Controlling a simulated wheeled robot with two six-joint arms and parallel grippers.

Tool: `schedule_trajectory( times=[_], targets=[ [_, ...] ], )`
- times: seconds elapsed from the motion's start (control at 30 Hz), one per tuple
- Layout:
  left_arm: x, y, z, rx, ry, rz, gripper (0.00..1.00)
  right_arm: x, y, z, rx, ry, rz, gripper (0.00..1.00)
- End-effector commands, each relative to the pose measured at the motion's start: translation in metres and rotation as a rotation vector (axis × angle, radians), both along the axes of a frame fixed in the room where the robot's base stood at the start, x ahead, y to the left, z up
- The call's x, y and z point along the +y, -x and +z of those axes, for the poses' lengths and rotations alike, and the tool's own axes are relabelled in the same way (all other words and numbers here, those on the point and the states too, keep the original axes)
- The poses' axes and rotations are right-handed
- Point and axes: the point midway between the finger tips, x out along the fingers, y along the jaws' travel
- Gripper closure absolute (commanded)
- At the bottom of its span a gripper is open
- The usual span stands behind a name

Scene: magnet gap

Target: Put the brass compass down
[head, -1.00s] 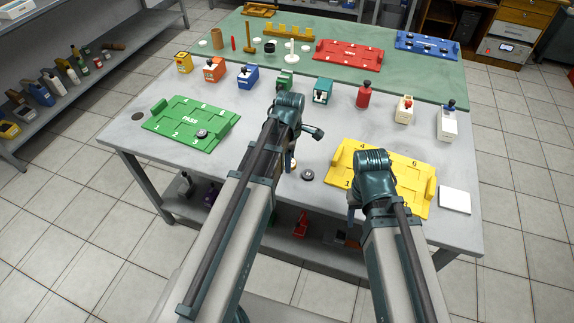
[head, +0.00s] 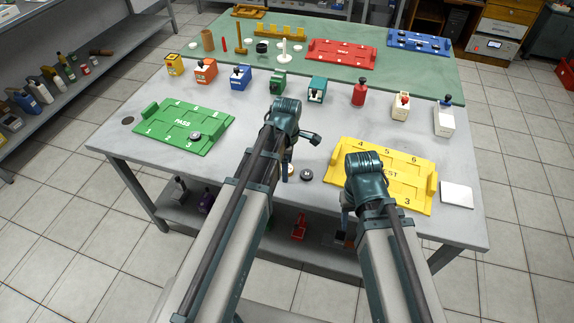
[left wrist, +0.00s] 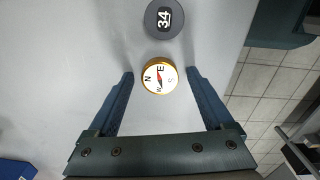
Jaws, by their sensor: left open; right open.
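The brass compass (left wrist: 160,77) has a gold rim and a white dial. It lies face up on the grey table, beside a dark disc marked 34 (left wrist: 164,19). My left gripper (left wrist: 159,75) is open, with its fingertips on either side of the compass and gaps visible on both sides. In the head view the compass (head: 290,170) is partly hidden by my left gripper, and the disc (head: 306,176) is just right of it. My right gripper (head: 346,217) is open and empty by the near left corner of the yellow tray (head: 415,177); its fingers are mostly hidden.
A green PASS tray (head: 184,124) with a dark disc (head: 195,136) is at left. A white pad (head: 456,195) is at right. Several coloured bottles and boxes stand in a row behind.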

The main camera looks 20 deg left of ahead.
Motion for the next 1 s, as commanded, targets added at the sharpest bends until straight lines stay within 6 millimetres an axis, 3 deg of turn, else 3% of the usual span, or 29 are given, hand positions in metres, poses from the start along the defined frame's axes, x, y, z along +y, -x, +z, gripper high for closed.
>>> schedule_trajectory(
  times=[0.37,1.0],
  targets=[
    [0.0,0.0,0.014,0.0,0.0,0.0,0.15,0.0,0.0,0.014,0.0,0.0,0.0,0.5],
    [0.0,0.002,0.104,0.0,0.0,0.0,0.15,0.0,0.0,0.104,0.0,0.0,-0.001,0.5]
  ],
)
